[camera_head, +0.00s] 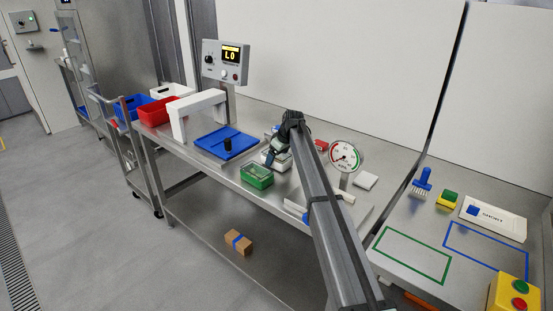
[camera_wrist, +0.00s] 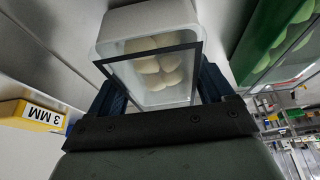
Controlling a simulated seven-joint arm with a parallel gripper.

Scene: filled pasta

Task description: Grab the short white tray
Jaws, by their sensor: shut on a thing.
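A white tray (camera_wrist: 148,20) holding several pale pasta pieces sits between my gripper's blue fingers in the wrist view. A dark-edged clear pane covers part of its opening. In the head view the white tray (camera_head: 283,164) is partly hidden under my gripper (camera_head: 275,154), right behind a green tray. My gripper is shut on the white tray, with one finger on each side. I cannot tell whether the tray is lifted off the steel table.
The green tray (camera_head: 257,177) stands close by; it also shows in the wrist view (camera_wrist: 268,40). A yellow "3 MM" block (camera_wrist: 32,115) is near. A "SHORT" sign (camera_head: 500,216) lies far right.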

